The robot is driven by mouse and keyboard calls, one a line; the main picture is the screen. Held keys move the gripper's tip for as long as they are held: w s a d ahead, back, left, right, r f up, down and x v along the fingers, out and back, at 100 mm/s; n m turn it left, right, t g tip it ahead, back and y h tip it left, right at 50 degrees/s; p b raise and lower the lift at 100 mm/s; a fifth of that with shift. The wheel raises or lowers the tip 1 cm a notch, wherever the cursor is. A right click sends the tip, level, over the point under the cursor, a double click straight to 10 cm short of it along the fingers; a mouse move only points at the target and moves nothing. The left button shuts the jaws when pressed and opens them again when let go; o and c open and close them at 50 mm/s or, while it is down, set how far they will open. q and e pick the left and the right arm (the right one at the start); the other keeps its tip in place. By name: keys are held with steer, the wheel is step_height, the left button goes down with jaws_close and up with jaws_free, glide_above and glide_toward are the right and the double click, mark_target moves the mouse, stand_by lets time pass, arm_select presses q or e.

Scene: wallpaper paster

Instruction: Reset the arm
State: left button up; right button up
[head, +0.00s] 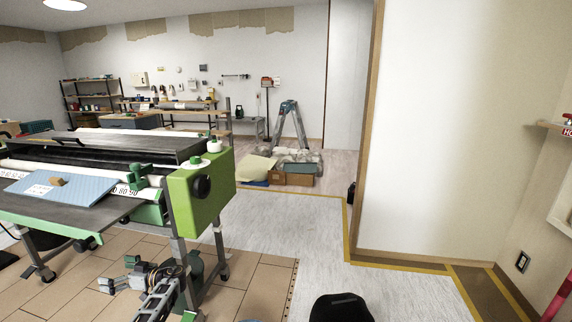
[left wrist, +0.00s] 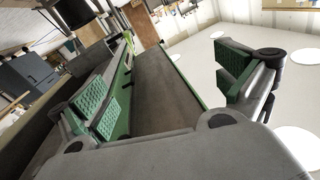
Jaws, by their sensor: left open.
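My left gripper (head: 118,273) is at the lower left of the head view, in front of the wallpaper pasting machine (head: 200,190). It is low, near the machine's front legs and above the tan floor covering. Its green-padded fingers are spread apart with nothing between them. In the left wrist view the open left gripper (left wrist: 167,90) shows both green pads, with the machine's long dark table (left wrist: 165,85) behind the gap. I see no contact between the fingers and the machine. My right gripper is in neither view.
A blue sheet with a small tan block (head: 57,181) lies on the machine. A stepladder (head: 290,125) and cardboard boxes (head: 292,179) stand at the back. A white wall (head: 450,130) rises at right.

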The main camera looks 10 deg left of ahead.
arm_select(q)
steer(key=w+d+f+m+t+h, duration=0.1)
steer(key=w+d+f+m+h, duration=0.1)
steer(key=f+m+h, duration=0.35)
steer(key=w+d+f+m+t+h, duration=0.2)
steer(key=d+f+m+h, duration=0.1)
steer(key=f, duration=0.6)
steer(key=w+d+f+m+t+h, duration=0.2)
steer(key=w+d+f+m+h, duration=0.15)
steer(key=d, duration=0.25)
steer(key=w+d+f+m+t+h, duration=0.1)
steer(key=w+d+f+m+h, duration=0.25)
steer(key=d, duration=0.35)
steer(key=s+d+f+m+h, duration=0.2)
steer(key=s+d+f, duration=0.2)
steer(key=s+d, duration=0.45)
steer(key=s+d+m+t+h, duration=0.1)
steer(key=s+d+m+h, duration=0.15)
steer(key=s+d, duration=1.75)
steer(key=s+d+r+n+h, duration=0.1)
steer(key=s+d+r+h, duration=0.1)
steer(key=s+d+r, duration=0.5)
step_height(320, 180, up, 3)
steer(key=s+p, duration=0.1)
steer(key=s, duration=0.1)
steer(key=shift+s+d+f, duration=0.2)
steer(key=shift+s+d, duration=0.05)
steer(key=shift+s, duration=0.1)
